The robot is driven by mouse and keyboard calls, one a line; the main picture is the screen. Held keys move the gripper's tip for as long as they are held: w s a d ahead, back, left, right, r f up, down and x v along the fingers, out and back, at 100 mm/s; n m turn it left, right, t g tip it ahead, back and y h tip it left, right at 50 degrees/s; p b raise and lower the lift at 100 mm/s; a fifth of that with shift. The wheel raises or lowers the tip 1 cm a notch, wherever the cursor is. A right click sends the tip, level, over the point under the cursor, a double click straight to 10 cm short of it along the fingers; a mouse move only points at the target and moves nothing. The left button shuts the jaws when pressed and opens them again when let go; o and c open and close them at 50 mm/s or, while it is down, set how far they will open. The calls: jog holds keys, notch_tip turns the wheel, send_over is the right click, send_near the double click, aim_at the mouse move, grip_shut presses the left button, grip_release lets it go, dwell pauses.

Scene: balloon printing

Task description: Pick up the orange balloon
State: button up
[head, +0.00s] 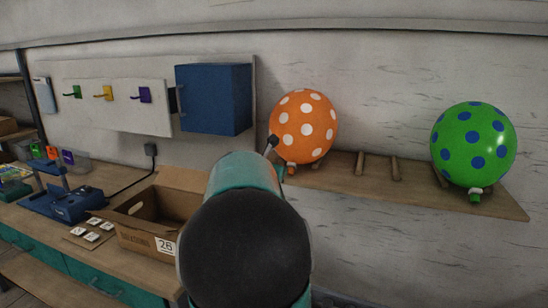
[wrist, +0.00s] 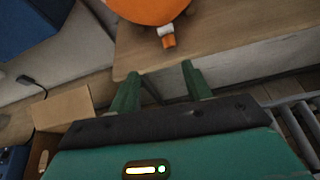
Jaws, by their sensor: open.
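The orange balloon (head: 303,127) with white dots rests on the wooden shelf (head: 430,187) on the wall, near the shelf's left end. In the wrist view the lower part of the orange balloon (wrist: 148,8) shows at the top, with its white clip and orange neck (wrist: 168,38) hanging down over the shelf. My gripper (wrist: 158,80) is open and empty, its two green fingers pointing towards the balloon's neck and apart from it. In the head view my arm hides most of my gripper, just below and left of the balloon.
A green balloon (head: 473,144) with blue dots sits at the shelf's right end. Empty wooden pegs (head: 378,166) stand between the balloons. A blue cabinet (head: 214,99) hangs left of the orange balloon. An open cardboard box (head: 150,235) and a blue press (head: 62,203) stand on the workbench.

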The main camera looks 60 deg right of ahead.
aim_at(291, 170)
jog(key=shift+n, duration=0.5)
jog(key=x, duration=0.6)
jog(key=s+x, duration=0.1)
jog(key=x, duration=0.2)
jog(key=shift+d+r, duration=0.15)
jog(key=shift+d, duration=0.35)
jog(key=x, duration=0.5)
jog(key=shift+s, duration=0.4)
jog(key=shift+w+d, duration=0.15)
jog(key=c, duration=0.9)
